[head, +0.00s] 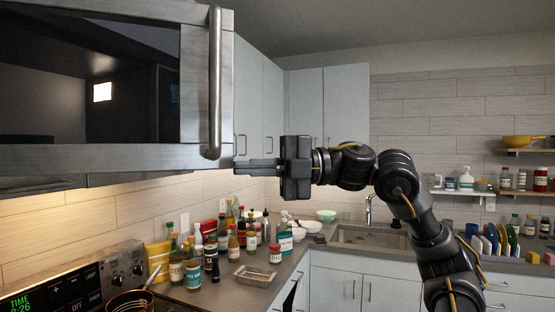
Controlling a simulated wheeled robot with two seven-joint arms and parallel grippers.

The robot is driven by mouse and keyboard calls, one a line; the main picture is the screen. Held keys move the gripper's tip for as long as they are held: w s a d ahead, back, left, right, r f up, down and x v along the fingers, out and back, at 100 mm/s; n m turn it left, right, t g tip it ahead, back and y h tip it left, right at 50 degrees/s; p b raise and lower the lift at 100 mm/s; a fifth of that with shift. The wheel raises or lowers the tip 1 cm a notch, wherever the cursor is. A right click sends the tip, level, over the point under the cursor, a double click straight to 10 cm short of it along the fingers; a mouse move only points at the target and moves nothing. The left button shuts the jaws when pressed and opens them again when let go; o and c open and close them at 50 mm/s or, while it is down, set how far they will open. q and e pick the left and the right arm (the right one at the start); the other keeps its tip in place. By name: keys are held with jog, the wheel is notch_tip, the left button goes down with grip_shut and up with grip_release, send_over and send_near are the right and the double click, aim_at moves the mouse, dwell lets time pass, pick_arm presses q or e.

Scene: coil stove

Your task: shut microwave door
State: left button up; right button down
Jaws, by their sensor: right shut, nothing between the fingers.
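The microwave door (193,70) fills the upper left of the head view, with a dark glass window and a steel frame. Its vertical bar handle (215,85) is at the door's right edge. Whether the door stands ajar, I cannot tell from this view. My right gripper (240,168) points left, with its fingers together and empty. Its fingertips are at the door's lower right corner, just below the lower end of the handle. Whether they touch the door is not clear. My left gripper is not in view.
Below are the stove's control panel (75,285) and a counter crowded with bottles (193,272) and a metal tray (255,276). A sink (370,237) is further back. Wall cabinets (325,100) stand behind the gripper. Shelves with jars (540,180) are at the right.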

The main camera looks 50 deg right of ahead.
aim_at(231, 166)
jog(key=w+p, duration=0.2)
jog(key=w, duration=0.3)
jog(key=shift+d, duration=0.1)
dwell(0.3)
